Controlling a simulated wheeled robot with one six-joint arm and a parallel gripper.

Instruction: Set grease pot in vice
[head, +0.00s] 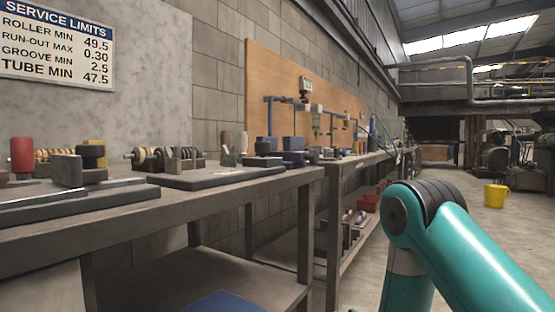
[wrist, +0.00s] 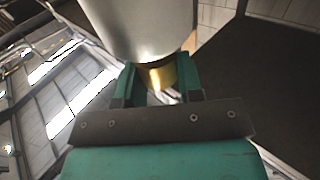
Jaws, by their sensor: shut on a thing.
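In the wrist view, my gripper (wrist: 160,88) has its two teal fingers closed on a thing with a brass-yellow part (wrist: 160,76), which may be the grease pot. A large pale grey rounded body (wrist: 140,28) fills the top of that view just beyond the fingers; I cannot tell whether it belongs to the held thing. In the head view my gripper is out of sight; only my teal arm shows at lower right. A dark blue blocky thing (head: 292,144) at the far end of the near bench may be the vice, but it is too small to be sure.
The near bench (head: 120,225) carries a red cylinder (head: 21,155), grey blocks (head: 66,170), ringed rollers (head: 150,157) and a dark flat plate (head: 215,177). A second bench (head: 345,168) continues beyond. A yellow bucket (head: 494,195) stands on the otherwise open floor at right.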

